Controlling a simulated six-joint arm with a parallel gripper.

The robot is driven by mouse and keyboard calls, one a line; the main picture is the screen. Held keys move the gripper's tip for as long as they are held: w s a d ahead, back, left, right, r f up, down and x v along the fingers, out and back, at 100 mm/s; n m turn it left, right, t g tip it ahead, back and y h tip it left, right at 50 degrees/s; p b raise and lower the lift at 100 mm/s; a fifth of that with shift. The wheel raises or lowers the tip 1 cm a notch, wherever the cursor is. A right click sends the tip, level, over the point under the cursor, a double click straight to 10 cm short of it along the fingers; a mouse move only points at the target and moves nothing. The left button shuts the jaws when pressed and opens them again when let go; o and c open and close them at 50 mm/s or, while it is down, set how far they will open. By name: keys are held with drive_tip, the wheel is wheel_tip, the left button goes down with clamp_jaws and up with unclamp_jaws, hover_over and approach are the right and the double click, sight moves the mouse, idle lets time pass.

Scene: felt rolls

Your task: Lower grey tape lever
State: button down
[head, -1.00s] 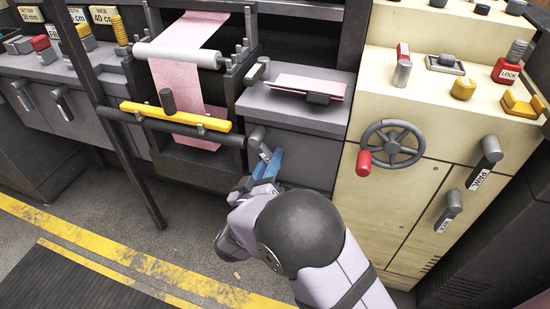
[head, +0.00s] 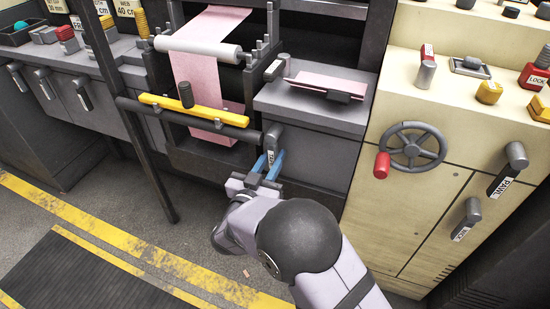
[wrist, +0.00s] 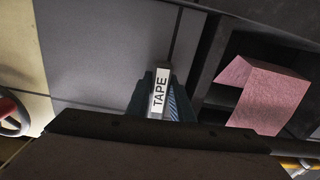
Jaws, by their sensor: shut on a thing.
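The grey tape lever (head: 273,137) hangs from its pivot on the dark grey front panel, just right of the pink felt path, and points almost straight down in the head view. My gripper (head: 269,163), with blue fingers, is shut on its lower end. In the wrist view, the lever's white label (wrist: 159,92) reads TAPE and lies between the blue fingers of my gripper (wrist: 161,100). The fingers cover part of the lever's sides.
A yellow bar (head: 192,111) on a dark rail and a pink felt sheet (head: 196,75) are left of the lever. A cream cabinet with a handwheel (head: 414,147) and two more levers stands right. Open floor (head: 210,235) lies below.

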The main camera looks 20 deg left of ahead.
idle(0.3)
drive_tip(key=c, duration=1.6)
unclamp_jaws()
drive_tip(key=shift+o, duration=0.2)
drive_tip(key=shift+s, duration=0.1)
drive_tip(key=s+p, duration=0.1)
drive_tip(key=s, duration=0.6)
drive_tip(key=shift+p, duration=0.3)
drive_tip(key=shift+s, duration=0.1)
